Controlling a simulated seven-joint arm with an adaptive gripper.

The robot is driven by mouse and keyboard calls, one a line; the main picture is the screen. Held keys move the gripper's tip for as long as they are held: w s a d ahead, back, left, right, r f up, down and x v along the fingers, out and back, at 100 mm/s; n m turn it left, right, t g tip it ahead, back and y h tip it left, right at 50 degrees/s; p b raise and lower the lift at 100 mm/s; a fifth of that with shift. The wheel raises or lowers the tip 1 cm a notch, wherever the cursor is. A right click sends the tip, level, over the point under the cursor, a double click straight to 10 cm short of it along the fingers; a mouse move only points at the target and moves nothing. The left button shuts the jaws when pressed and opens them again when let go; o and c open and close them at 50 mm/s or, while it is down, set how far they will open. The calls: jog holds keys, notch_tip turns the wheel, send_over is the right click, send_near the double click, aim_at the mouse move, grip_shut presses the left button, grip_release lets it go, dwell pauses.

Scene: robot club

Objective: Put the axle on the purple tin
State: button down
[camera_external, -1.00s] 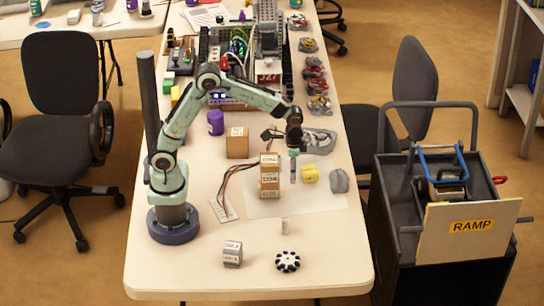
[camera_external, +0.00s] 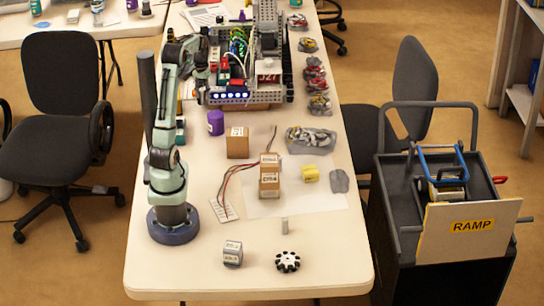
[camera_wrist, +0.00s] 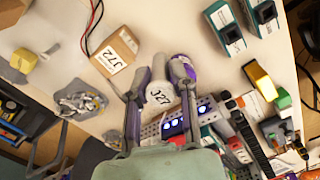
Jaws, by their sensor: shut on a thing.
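The purple tin (camera_external: 215,122) stands upright on the table, left of the cardboard boxes. Nothing visible rests on it. In the wrist view, the purple tin (camera_wrist: 186,74) shows beyond the fingers and is partly hidden by the right one. My gripper (camera_wrist: 158,84) is shut on the axle (camera_wrist: 158,94), a short pale grey cylinder with a J27 label. The axle is held above the table, and in this view it lies just left of the tin. In the external view my arm is folded back at the left, and I cannot make out the gripper or axle clearly.
A large wired robot build (camera_external: 245,95) stands behind the tin. A small grey cylinder (camera_external: 284,225) and a wheel (camera_external: 288,261) are nearer. Front table space is mostly clear.

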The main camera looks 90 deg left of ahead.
jog(key=w+a+f, duration=0.1)
jog(key=a+f, duration=0.2)
jog(key=a, duration=0.1)
jog(key=w+a+f, duration=0.1)
jog(key=a+f, duration=0.2)
jog(key=a, duration=0.1)
jog(key=w+a+f, duration=0.1)
jog(key=a+f, duration=0.2)
jog(key=a, duration=0.1)
jog(key=shift+a+f, duration=0.25)
jog(key=shift+a, duration=0.15)
jog(key=shift+w+a+f, duration=0.1)
jog(key=shift+f, duration=1.55)
jog(key=shift+f, duration=0.1)
jog(key=c, duration=0.9)
grip_release()
notch_tip(320, 180, up, 12)
